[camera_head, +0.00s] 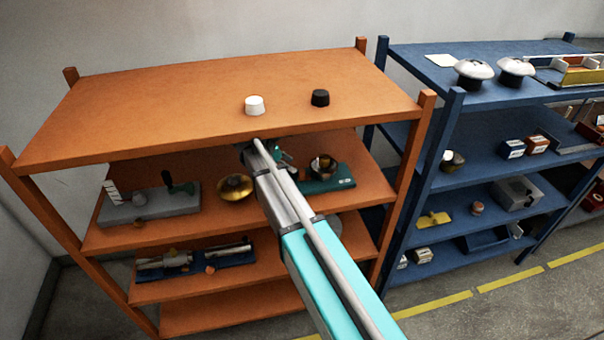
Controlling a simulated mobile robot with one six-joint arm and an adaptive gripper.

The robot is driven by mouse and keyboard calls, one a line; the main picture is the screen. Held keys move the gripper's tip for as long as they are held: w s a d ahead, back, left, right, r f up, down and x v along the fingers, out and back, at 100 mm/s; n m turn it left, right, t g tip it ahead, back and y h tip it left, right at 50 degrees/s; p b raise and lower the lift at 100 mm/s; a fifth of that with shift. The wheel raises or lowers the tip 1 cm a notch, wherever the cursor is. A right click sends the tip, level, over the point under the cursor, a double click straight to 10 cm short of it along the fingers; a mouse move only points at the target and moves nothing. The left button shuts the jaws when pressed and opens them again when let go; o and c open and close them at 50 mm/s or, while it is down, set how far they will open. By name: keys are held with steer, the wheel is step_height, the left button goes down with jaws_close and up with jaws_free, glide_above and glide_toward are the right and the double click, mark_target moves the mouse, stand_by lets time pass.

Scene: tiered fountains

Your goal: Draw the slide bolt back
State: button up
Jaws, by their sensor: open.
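A silver rod on a blue base (212,261), which looks like the slide bolt, lies on the third tier of the orange shelf. A small orange knob is at its front. It is small in view, and I cannot tell how far the rod is drawn. My gripper (262,151) is open at the front of the tier above, up and to the right of the bolt and apart from it. My arm link hides part of the gripper and its fingertips are hard to make out.
A grey fixture with a green handle (150,205), a brass bowl-like piece (235,188) and a green-based fixture (337,180) stand on the second tier. A white knob (254,105) and a black knob (320,97) are on top. A blue shelf (480,125) stands right.

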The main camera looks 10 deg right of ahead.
mark_target(302, 171)
steer(key=shift+b+x, duration=1.85)
steer(key=shift+x, duration=1.1)
jaws_close()
